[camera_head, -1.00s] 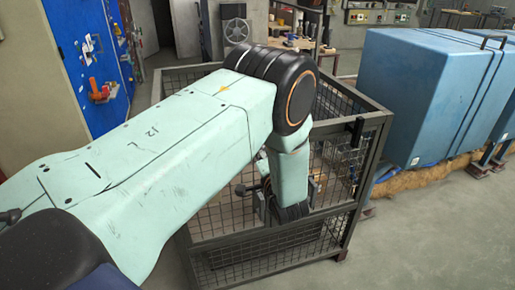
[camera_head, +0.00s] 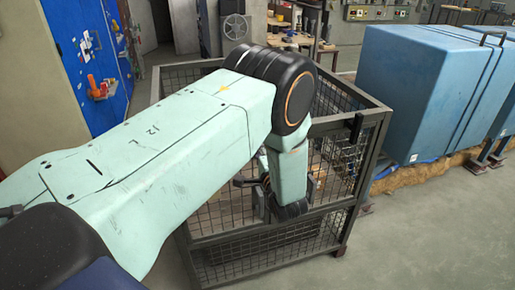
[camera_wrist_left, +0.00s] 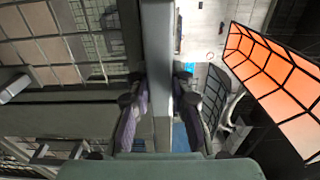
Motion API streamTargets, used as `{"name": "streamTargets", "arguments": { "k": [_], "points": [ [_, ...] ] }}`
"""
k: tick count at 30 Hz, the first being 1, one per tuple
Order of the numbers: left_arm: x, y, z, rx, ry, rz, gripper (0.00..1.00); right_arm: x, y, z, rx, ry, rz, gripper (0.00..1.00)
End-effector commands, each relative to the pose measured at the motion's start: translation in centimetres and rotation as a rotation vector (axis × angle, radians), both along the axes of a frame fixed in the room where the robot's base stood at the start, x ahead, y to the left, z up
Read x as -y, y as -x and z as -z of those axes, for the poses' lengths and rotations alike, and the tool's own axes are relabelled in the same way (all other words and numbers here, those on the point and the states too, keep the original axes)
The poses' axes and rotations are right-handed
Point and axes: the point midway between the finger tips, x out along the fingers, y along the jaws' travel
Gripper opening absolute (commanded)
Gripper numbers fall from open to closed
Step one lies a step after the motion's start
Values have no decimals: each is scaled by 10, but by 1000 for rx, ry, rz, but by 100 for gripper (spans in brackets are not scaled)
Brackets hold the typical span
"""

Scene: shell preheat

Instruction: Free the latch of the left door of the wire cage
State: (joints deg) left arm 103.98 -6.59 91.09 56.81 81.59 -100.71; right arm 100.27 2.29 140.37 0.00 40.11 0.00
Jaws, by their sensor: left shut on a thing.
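The wire cage (camera_head: 375,113) stands ahead of me, with a dark grey frame and mesh walls. My left arm reaches over its near side and points down there. In the left wrist view my left gripper (camera_wrist_left: 160,108) has its two fingers on either side of a long grey bar (camera_wrist_left: 157,45) and is shut on it. I cannot tell whether this bar is the latch or part of the door frame. In the head view the fingers are hard to make out below my arm. A small black fitting (camera_head: 357,128) sits at the cage's right corner. My right gripper is not in view.
Large blue boxes (camera_head: 400,90) stand to the right of the cage on a tan base. A blue tool board (camera_head: 85,55) hangs at the back left. Orange-lit grid panels (camera_wrist_left: 275,80) show in the wrist view. The floor at the lower right is clear.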

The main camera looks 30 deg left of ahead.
Motion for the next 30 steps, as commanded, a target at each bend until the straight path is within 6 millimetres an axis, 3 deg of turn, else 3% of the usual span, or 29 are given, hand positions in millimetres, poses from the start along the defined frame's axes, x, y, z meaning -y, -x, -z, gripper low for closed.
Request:
{"name": "streamTargets", "arguments": {
  "k": [3, 4, 12, 22, 30],
  "points": [
    [0, 1, 1, -3, 0, -1, 0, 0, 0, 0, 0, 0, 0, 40],
    [0, 1, 1, -3, 0, -1, 21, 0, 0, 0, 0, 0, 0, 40],
    [0, 0, 1, -1, 1, -1, 43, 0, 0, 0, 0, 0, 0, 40],
    [3, 2, 0, 0, 1, 1, 43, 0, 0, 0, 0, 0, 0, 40],
    [35, 28, 0, -2, 0, 5, 43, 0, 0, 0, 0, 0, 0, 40]
  ]
}}
